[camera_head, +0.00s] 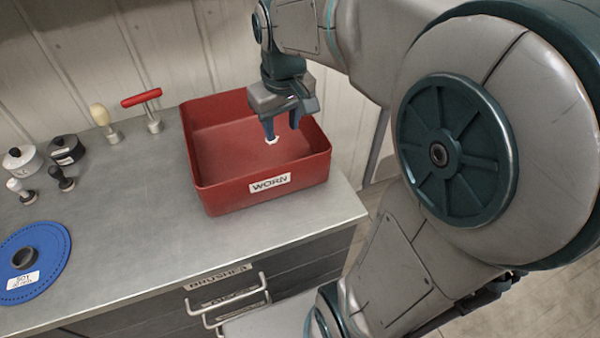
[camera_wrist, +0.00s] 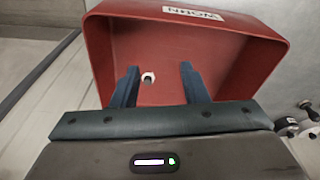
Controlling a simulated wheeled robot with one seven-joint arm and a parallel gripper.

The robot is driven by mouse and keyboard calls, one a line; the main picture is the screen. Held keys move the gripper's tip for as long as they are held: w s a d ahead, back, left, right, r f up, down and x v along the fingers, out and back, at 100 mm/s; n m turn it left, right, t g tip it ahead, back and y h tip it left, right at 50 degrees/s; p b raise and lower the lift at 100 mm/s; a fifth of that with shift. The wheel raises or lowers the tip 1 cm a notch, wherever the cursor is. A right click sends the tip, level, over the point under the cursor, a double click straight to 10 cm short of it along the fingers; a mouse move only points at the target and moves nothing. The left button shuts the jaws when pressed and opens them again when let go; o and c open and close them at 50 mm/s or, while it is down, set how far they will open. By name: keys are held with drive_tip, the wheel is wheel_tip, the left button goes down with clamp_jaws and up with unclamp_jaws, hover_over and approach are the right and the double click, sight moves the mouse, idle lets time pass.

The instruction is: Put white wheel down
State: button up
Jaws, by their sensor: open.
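The white wheel (camera_head: 271,141) is a small pale piece that shows below my fingertips, against the inside of the red WORN bin (camera_head: 212,190). In the wrist view the white wheel (camera_wrist: 148,77) appears between my two fingers, closer to the left one, with clear space to the right one. My gripper (camera_head: 283,131) is open and points down into the red bin; its blue fingers (camera_wrist: 159,68) stand apart. I cannot tell whether the wheel rests on the bin floor or is just above it. The bin also fills the wrist view (camera_wrist: 262,62).
A blue disc (camera_head: 50,245) lies at the left of the grey bench. Black and white knobbed pieces (camera_head: 65,150), a wooden-handled tool (camera_head: 104,120) and a red T-handle (camera_head: 141,97) stand behind it. The bench top before the bin is clear. Drawers (camera_head: 225,297) are below.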

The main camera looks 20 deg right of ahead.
drive_tip(key=s+f+m+t, duration=0.1)
drive_tip(key=s+f+m, duration=0.1)
drive_tip(key=s, duration=0.9)
drive_tip(key=shift+s+a+f, duration=0.25)
drive_tip(key=shift+s+f, duration=0.05)
drive_tip(key=shift+f, duration=0.45)
drive_tip(key=shift+c, duration=0.4)
